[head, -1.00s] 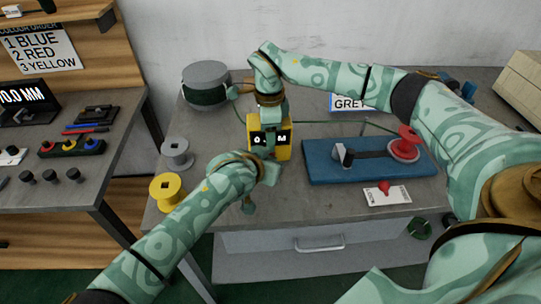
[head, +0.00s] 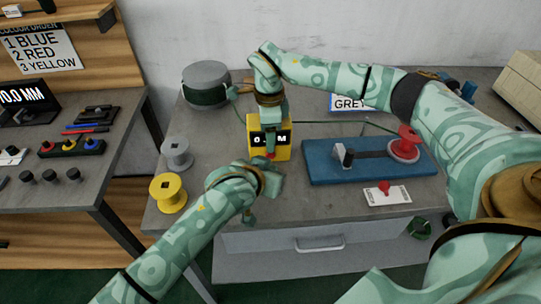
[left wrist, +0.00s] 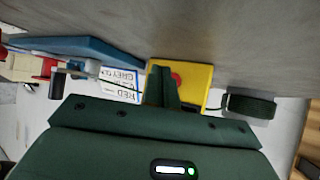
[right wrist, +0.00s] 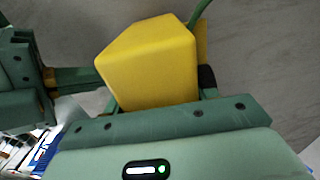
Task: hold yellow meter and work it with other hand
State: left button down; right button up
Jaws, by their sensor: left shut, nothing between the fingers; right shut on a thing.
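The yellow meter (head: 284,153) stands on the grey bench, with a dark display reading partly legible as "0. M" and a red button (head: 270,155) low on its front. My right gripper (head: 270,112) is shut on the meter from above and behind; the right wrist view shows the meter's yellow body (right wrist: 150,65) between its fingers. My left gripper (head: 271,172) is shut and empty in front of the meter. In the left wrist view its closed fingers (left wrist: 163,80) are in front of the meter (left wrist: 197,78), beside the red button; contact cannot be told.
Yellow (head: 168,193) and grey (head: 176,153) spools stand left; a green-wound reel (head: 206,85) is behind. A cable runs behind the meter.

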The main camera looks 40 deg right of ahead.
pick_arm(q)
jog(key=shift+s+a, duration=0.5)
jog(key=shift+s, duration=0.3)
jog(key=shift+s+a, duration=0.5)
jog(key=shift+s, duration=0.25)
pick_arm(e)
jog(key=o, duration=1.1)
jog(key=shift+c, duration=0.2)
